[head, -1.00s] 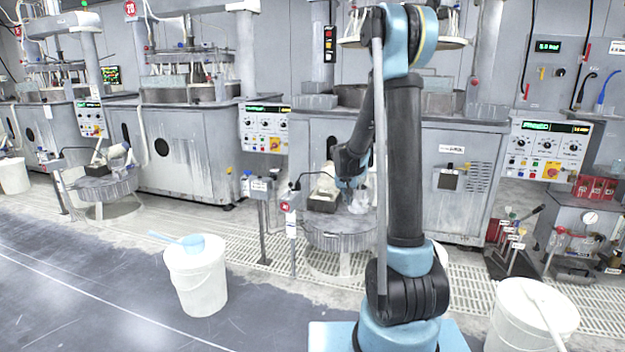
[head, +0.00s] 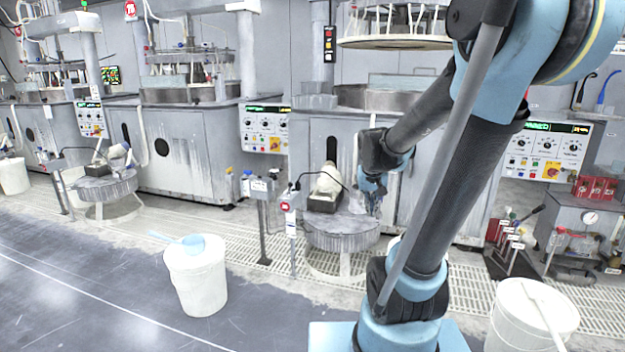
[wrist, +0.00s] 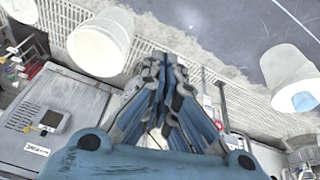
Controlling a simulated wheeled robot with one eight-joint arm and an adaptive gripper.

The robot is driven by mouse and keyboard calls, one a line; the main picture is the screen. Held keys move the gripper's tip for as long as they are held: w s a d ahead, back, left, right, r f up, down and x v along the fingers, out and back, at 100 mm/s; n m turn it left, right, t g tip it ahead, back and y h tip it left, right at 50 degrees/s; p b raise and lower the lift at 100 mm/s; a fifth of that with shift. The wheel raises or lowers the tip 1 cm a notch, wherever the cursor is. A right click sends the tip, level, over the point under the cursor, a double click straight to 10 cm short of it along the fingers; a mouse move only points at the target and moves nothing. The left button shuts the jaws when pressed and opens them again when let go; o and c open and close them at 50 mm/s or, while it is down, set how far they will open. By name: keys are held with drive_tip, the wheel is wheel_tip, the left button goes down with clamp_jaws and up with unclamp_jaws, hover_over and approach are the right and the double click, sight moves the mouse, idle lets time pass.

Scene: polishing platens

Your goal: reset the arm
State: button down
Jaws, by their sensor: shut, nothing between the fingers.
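My arm rises from its blue base in the head view and leans to the upper right, with the forearm reaching back down to the left. My gripper (head: 373,200) hangs by the right edge of the round grey stand (head: 341,236), pointing down. In the wrist view my gripper (wrist: 163,65) is shut, with its fingers together and nothing held between them. I cannot tell the exact gap between the gripper and the stand.
A black tray with a pale object (head: 327,190) rests on the stand. White buckets stand on the floor at left (head: 196,283) and right (head: 528,318). Grey polishing machines (head: 183,155) line the back.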

drive_tip(key=s+f, duration=0.2)
drive_tip(key=s, duration=0.7)
drive_tip(key=s+f+n+g+y, duration=0.1)
drive_tip(key=s+f, duration=0.2)
drive_tip(key=s, duration=0.7)
drive_tip(key=shift+s+f, duration=0.2)
drive_tip(key=shift+s, duration=0.05)
drive_tip(key=shift+d, duration=0.1)
